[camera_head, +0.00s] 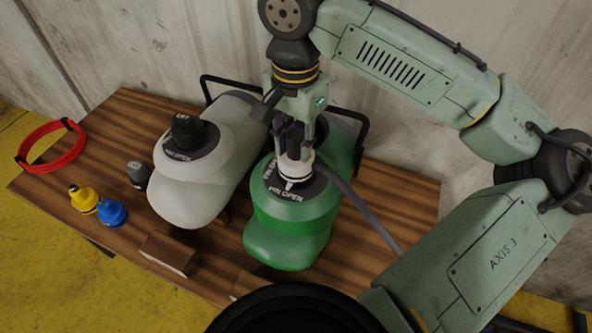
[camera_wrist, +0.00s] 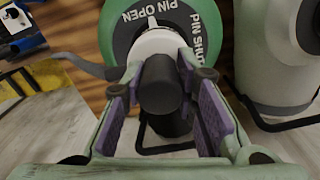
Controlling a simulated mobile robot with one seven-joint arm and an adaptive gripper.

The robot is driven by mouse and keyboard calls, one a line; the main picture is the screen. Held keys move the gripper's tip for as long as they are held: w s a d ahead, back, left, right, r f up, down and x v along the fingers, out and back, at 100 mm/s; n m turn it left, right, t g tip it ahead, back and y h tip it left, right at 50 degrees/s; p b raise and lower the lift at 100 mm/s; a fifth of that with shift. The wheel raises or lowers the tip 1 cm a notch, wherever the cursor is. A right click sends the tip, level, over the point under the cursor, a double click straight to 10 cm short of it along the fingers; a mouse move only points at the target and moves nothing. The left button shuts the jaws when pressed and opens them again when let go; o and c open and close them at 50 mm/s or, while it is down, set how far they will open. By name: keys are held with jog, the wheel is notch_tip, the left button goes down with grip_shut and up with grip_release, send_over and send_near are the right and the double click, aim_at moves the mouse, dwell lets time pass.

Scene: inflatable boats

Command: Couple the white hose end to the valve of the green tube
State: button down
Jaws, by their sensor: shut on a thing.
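The green tube (camera_head: 290,250) lies on the wooden table, with a dark round valve plate (camera_head: 314,190) marked PIN OPEN on top. The white hose end (camera_head: 294,170) stands roughly upright over the middle of that plate. My gripper (camera_head: 294,140) is above it, shut on the hose end's dark body. In the wrist view, purple-padded fingers flank the dark body (camera_wrist: 160,85), with the white collar (camera_wrist: 160,42) beyond against the valve plate (camera_wrist: 127,32). The collar hides the valve's centre; I cannot tell whether the hose end is seated or just above.
A grey-white tube (camera_head: 185,200) with a black-capped valve (camera_head: 188,130) lies close on the left. Yellow (camera_head: 82,200) and blue (camera_head: 111,212) fittings, a dark fitting (camera_head: 138,173) and a red coiled hose (camera_head: 50,145) are farther left. A grey hose (camera_head: 362,212) trails right.

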jog(key=shift+f+b, duration=0.35)
jog(key=shift+f, duration=0.35)
dwell(0.4)
jog(key=shift+r+m+p, duration=0.2)
jog(key=shift+m+p, duration=0.3)
jog(key=shift+m, duration=0.3)
jog(key=shift+f+m+p, duration=0.2)
jog(key=shift+m+p, duration=0.1)
jog(key=shift+m, duration=1)
jog(key=shift+r+m+p, duration=0.2)
jog(key=shift+m+p, duration=0.35)
jog(key=shift+m, duration=0.45)
jog(key=shift+f+m, duration=0.2)
jog(key=shift+m, duration=0.8)
jog(key=shift+r+p, duration=0.1)
jog(key=shift+p, duration=0.2)
